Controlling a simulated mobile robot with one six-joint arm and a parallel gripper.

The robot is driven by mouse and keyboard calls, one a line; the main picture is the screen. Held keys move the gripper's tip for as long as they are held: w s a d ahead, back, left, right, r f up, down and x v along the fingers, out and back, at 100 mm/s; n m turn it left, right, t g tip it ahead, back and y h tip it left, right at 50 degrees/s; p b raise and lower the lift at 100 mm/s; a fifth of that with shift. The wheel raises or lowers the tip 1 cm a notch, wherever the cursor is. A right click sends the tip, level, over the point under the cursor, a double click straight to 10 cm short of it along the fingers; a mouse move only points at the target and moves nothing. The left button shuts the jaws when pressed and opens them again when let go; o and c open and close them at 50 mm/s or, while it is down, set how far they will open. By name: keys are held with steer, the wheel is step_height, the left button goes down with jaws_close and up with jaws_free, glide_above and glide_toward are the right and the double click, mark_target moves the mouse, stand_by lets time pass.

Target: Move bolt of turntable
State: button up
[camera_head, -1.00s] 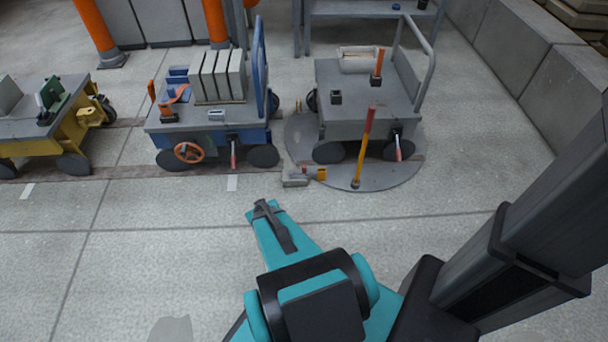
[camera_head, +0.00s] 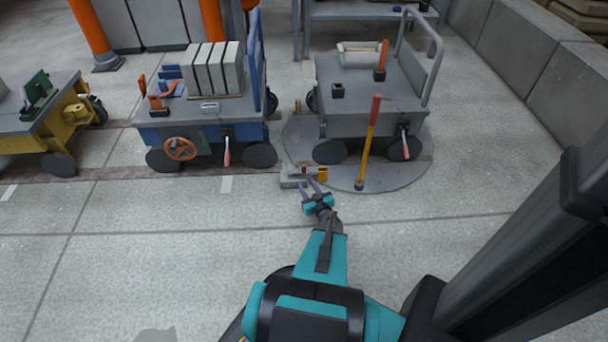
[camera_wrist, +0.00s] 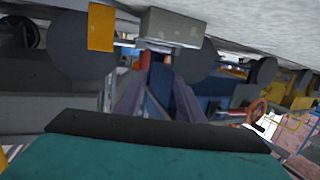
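The turntable (camera_head: 400,172) is a round grey plate in the floor under the grey cart. Its bolt (camera_head: 309,170) lies at the plate's left front edge, between a grey block (camera_head: 290,182) and a yellow bracket (camera_head: 322,174). My gripper (camera_head: 312,184) is just in front of the bolt, its two fingers apart and pointing at it. In the wrist view, which is turned upside down, the block (camera_wrist: 172,27) and yellow bracket (camera_wrist: 101,27) show beyond the open fingers (camera_wrist: 159,75). Nothing shows between the fingers; contact with the bolt cannot be told.
A yellow-handled lever with a red top (camera_head: 369,140) stands upright on the turntable, right of the bolt. The grey cart (camera_head: 365,100) is on the turntable. A blue cart (camera_head: 205,120) and a yellow cart (camera_head: 50,125) stand left. The front floor is clear.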

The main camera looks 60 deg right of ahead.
mark_target(305, 169)
steer(key=s, duration=0.1)
steer(key=s+d+t+b, duration=0.1)
steer(key=s, duration=0.1)
steer(key=s+d+f+t+b, duration=0.1)
steer(key=shift+s, duration=0.35)
steer(key=shift+w+d+f, duration=0.1)
steer(key=shift+w, duration=0.05)
steer(key=b+x, duration=0.4)
steer(key=x, duration=0.8)
steer(key=shift+d, duration=0.1)
steer(key=shift+w+d+b, duration=0.4)
steer(key=shift+w, duration=0.2)
jaws_close()
